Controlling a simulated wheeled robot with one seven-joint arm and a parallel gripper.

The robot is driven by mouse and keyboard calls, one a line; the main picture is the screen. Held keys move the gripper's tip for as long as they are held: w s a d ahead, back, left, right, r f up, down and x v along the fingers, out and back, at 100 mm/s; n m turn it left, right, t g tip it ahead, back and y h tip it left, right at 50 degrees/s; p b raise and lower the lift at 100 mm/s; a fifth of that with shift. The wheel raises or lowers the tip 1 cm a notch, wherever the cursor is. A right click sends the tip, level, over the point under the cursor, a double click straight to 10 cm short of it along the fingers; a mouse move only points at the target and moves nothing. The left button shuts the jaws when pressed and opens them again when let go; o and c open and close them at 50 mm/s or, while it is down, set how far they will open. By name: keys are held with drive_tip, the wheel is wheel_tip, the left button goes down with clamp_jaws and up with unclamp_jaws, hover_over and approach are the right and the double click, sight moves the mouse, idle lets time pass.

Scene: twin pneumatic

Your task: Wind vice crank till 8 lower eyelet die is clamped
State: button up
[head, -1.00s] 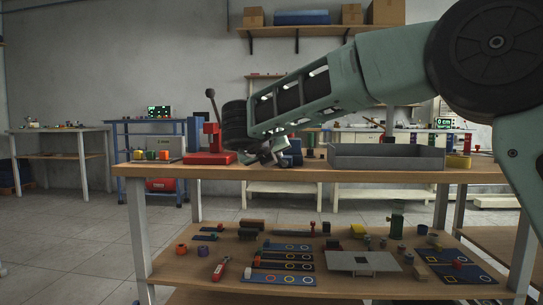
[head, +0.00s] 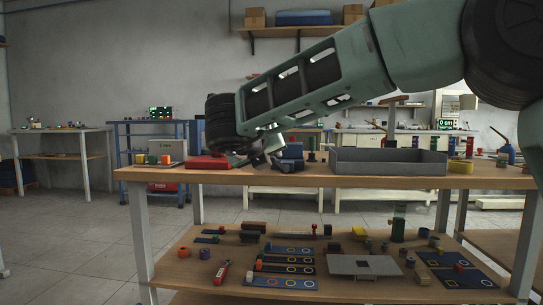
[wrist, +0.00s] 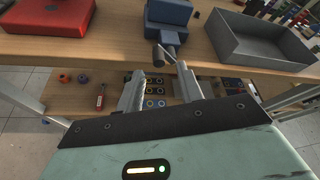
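The blue vice (wrist: 169,17) stands at the front edge of the bench top in the wrist view. Its grey crank (wrist: 161,56) points toward me over the edge. In the head view the vice (head: 291,155) is partly hidden by my gripper. My gripper (wrist: 160,72) is open, with its fingers on either side of the crank's end; I cannot tell whether either touches it. In the head view my gripper (head: 262,158) is just left of the vice. I cannot make out an eyelet die in the jaws.
A red base (wrist: 45,28) lies left of the vice, and a grey open tray (wrist: 262,62) stands to its right. The lower shelf (head: 180,285) holds several dies, strips with coloured rings and a red-handled tool (head: 222,271).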

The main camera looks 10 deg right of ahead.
drive_tip(key=p+v, duration=0.2)
drive_tip(key=v, duration=0.9)
drive_tip(key=shift+f, duration=0.1)
